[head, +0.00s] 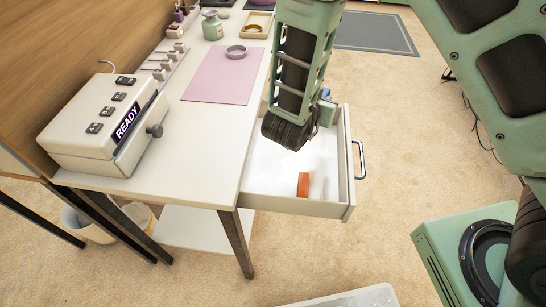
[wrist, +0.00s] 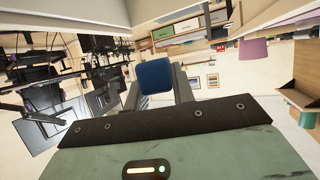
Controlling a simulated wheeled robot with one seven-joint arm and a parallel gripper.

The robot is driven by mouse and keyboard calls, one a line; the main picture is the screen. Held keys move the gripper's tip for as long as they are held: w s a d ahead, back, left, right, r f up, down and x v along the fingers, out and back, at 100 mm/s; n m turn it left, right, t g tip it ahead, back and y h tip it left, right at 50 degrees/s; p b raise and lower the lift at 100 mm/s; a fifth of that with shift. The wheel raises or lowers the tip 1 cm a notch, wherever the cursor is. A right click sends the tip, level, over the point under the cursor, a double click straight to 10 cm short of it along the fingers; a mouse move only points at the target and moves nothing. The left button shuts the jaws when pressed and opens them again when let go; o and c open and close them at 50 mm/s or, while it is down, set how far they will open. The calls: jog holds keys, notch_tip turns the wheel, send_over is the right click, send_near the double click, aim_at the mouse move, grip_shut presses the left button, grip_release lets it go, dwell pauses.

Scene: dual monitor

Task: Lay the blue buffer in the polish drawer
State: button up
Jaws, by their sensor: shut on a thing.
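The blue buffer (wrist: 154,77) is held between the two fingers of my gripper (wrist: 158,90) in the wrist view. In the head view my gripper (head: 326,110) is over the far part of the open drawer (head: 270,178), and a small bit of blue shows beside its fingers. My wrist hides most of the buffer and the far inside of the drawer. Whether the buffer touches the drawer floor cannot be told. An orange block (head: 303,185) and a small pale item (head: 325,188) lie in the drawer's near right part.
The drawer sticks out from the white desk (head: 205,150), its handle (head: 360,160) on the right. A white machine reading READY (head: 105,125) stands on the desk. A pink mat (head: 218,83) bears a grey ring (head: 236,51). The drawer's near left floor is bare.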

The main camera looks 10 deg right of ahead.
jog(key=shift+s+a+f+m+g+h, duration=0.15)
jog(key=shift+a+f, duration=0.05)
jog(key=shift+a, duration=0.3)
jog(key=shift+s+a+f+m+g+h, duration=0.1)
jog(key=shift+a+f+m+g+h, duration=0.1)
jog(key=shift+a, duration=0.3)
jog(key=b, duration=0.2)
send_over(305, 146)
notch_tip(305, 146, down, 10)
jog(key=shift+a+r, duration=0.1)
jog(key=shift+r, duration=0.1)
jog(key=shift+f, duration=0.1)
jog(key=shift+f, duration=0.4)
jog(key=shift+f, duration=0.1)
jog(key=o, duration=0.9)
jog(key=shift+b, duration=0.3)
jog(key=shift+o, duration=0.2)
jog(key=shift+r, duration=0.25)
jog(key=v, duration=0.4)
jog(key=p+v, duration=0.1)
jog(key=v, duration=0.2)
jog(key=shift+s+a+r, duration=0.15)
jog(key=shift+r, duration=0.2)
